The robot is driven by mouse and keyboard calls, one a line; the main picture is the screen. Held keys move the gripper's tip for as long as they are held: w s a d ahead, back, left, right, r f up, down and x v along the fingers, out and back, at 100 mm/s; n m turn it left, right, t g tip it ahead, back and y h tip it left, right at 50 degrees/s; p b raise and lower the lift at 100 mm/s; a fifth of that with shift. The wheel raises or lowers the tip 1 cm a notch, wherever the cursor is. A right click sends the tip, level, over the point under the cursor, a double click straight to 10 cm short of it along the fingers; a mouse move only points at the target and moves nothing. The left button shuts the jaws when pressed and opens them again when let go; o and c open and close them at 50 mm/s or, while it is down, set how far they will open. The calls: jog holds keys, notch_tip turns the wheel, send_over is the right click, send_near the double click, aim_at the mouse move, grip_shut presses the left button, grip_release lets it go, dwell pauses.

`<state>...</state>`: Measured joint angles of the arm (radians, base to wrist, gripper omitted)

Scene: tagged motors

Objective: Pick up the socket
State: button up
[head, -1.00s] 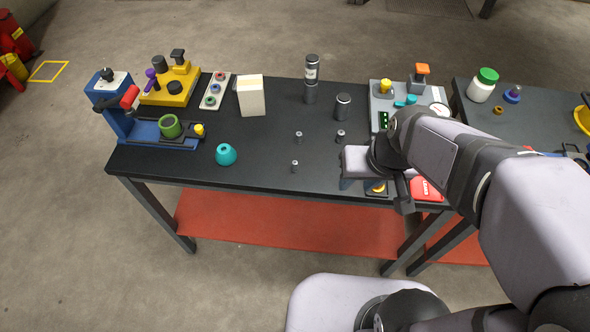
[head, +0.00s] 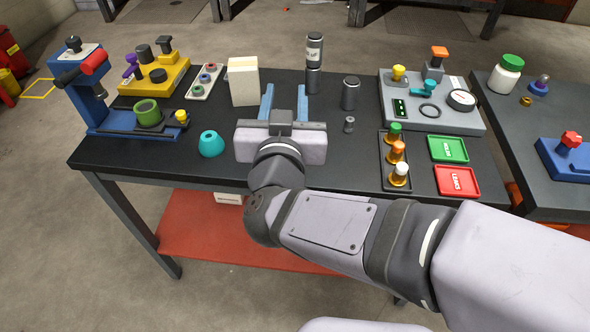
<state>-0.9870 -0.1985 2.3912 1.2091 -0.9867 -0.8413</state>
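One small grey metal piece, likely a socket (head: 349,124), stands on the black bench to the right of my gripper. My gripper (head: 284,92) is over the middle of the bench, its two blue fingers spread wide apart and pointing to the back. Nothing shows between the fingertips. The gripper body and wrist cover the bench area in front of and below the fingers, so any other small metal pieces there are hidden.
A white box (head: 243,82) stands close left of the fingers. Dark cylinders (head: 350,92) stand behind and right, one pair stacked. A tray of coloured plungers (head: 395,178), red and green trays (head: 458,181) and a gauge panel (head: 465,120) are right.

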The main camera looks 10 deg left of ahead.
jog(key=shift+m+h, duration=0.4)
jog(key=shift+h, duration=0.3)
jog(key=f, duration=1)
jog(key=s+d+f, duration=0.1)
jog(key=f, duration=0.4)
jog(key=shift+s+f+b, duration=0.1)
jog(key=shift+f+b, duration=0.2)
jog(key=shift+f, duration=0.05)
jog(key=shift+w+d+f, duration=0.1)
jog(key=shift+w, duration=1.75)
jog(key=shift+w+d+f, duration=0.1)
jog(key=shift+w, duration=1.7)
jog(key=shift+c, duration=0.3)
grip_shut()
